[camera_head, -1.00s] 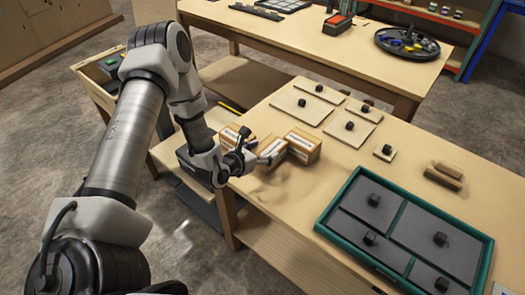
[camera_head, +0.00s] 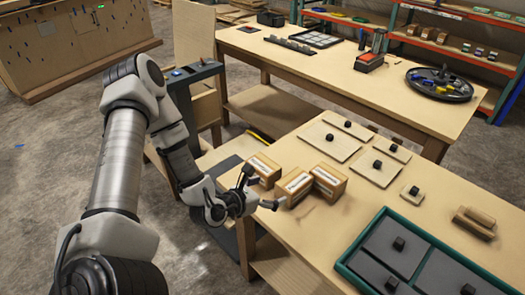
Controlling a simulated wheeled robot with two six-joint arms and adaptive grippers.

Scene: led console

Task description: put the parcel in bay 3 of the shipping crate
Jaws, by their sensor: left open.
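Several tan parcels with white labels stand at the left end of the near table: a rear-left one (camera_head: 265,169), a middle one (camera_head: 295,185) and a right one (camera_head: 329,181). My left gripper (camera_head: 264,189) is open and empty, its fingers pointing at the near-left side of the middle parcel. Whether a finger touches it I cannot tell. A teal-rimmed crate (camera_head: 350,246) lies at the lower right, cut off by the frame. Grey panels with black knobs (camera_head: 397,246) cover its visible compartments. No bay numbers are readable. My right gripper is not in view.
Pale plates with black knobs, such as one large plate (camera_head: 328,143), lie behind the parcels. A small wooden block with a handle (camera_head: 474,222) lies at the right. A second table with a round black tray (camera_head: 438,84) stands behind. Bare tabletop lies between parcels and crate.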

